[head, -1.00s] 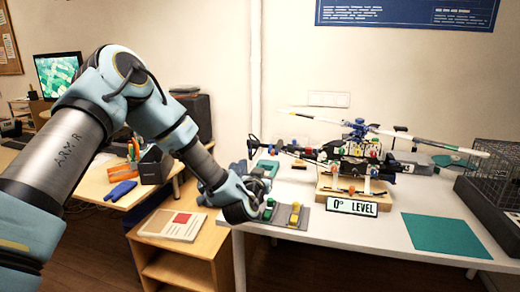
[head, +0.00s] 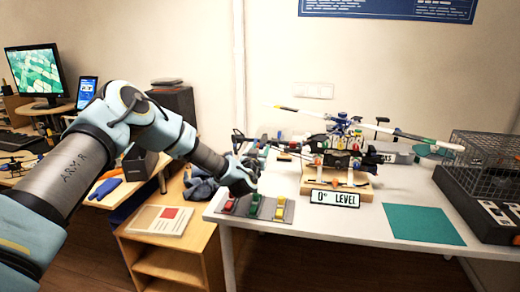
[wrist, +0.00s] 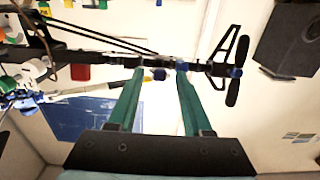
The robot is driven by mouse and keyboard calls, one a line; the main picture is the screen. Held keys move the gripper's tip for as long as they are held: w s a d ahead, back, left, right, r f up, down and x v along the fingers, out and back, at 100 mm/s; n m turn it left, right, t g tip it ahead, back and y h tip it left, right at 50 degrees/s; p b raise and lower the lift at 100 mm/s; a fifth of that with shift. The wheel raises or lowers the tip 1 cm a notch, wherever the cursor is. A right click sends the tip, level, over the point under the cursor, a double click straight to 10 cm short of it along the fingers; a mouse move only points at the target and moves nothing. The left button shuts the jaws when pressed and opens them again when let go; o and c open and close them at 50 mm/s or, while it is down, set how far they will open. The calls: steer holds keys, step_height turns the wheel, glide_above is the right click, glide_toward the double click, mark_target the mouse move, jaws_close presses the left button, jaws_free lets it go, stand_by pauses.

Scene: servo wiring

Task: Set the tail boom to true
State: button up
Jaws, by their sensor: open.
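A grey mat with red (head: 229,206), yellow (head: 254,204) and green (head: 280,208) pieces lies below my wrist at the table's front left. A teal mat (head: 420,224) and a wire cage (head: 485,165) are at right. The table between stand and teal mat is clear.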

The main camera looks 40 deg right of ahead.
jaws_close()
stand_by(0.4)
stand_by(1.1)
